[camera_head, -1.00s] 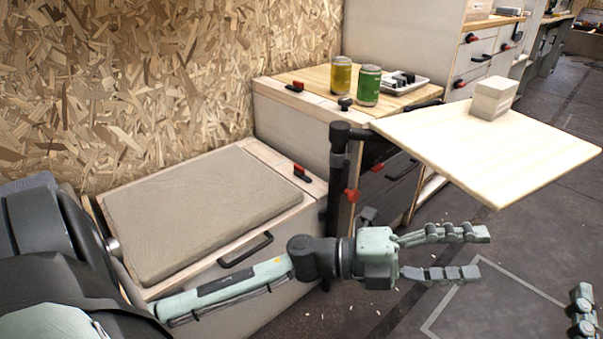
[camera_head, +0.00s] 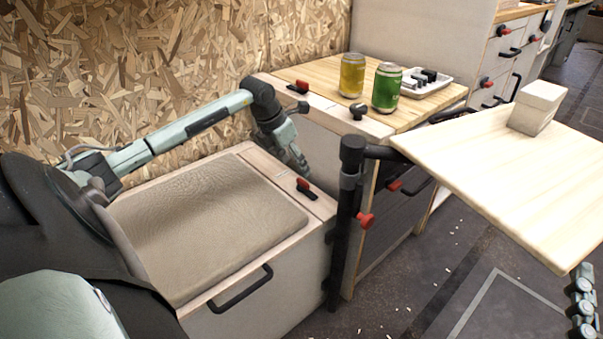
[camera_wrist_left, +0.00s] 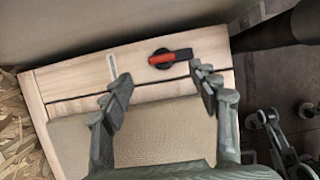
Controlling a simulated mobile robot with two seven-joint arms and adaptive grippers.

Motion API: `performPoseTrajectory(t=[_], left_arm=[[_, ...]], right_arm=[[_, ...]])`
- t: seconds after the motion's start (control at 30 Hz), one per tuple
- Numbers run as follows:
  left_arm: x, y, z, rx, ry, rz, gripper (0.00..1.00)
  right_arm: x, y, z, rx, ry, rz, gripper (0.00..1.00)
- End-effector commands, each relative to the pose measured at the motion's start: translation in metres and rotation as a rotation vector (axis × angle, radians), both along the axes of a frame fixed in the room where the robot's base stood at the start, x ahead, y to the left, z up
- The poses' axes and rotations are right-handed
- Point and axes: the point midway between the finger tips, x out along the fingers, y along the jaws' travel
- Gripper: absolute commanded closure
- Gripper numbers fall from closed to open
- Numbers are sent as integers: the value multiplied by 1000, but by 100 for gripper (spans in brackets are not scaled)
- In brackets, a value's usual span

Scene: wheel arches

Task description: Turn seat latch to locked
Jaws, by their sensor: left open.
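The seat latch (camera_head: 306,188) is a small red and black handle on the pale wooden rim of the seat box, beside the cushion. In the left wrist view the latch (camera_wrist_left: 170,58) lies ahead of the fingers, its red part to the left and black part to the right. My left gripper (camera_head: 297,165) points down just behind the latch. In the left wrist view its fingers (camera_wrist_left: 162,82) are open with nothing between them, apart from the latch. Part of my right gripper (camera_head: 582,300) shows at the right edge; its jaw state is unclear.
The beige cushion (camera_head: 205,225) covers the seat box. A black post (camera_head: 345,225) with a red knob carries a wooden tabletop (camera_head: 500,175) at right. Another red and black latch (camera_head: 298,87) and two cans (camera_head: 352,75) are on the cabinet behind.

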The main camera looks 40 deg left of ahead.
Motion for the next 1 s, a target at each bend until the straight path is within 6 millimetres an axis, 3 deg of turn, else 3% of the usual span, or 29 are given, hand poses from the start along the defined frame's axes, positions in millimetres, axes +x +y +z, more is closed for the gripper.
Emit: performPoseTrajectory(t=[0.2,0.4,0.77,1.0], left_arm=[[14,-3,-35,-5,-1,0,40],[24,-4,-58,-5,-1,0,40],[26,-4,-64,-2,-1,-2,40],[26,-4,-64,-3,0,-1,67]], right_arm=[[-7,5,18,48,-87,15,60],[-11,4,30,74,-147,16,60],[-12,4,33,80,-164,16,60],[-12,4,33,80,-164,16,60]])
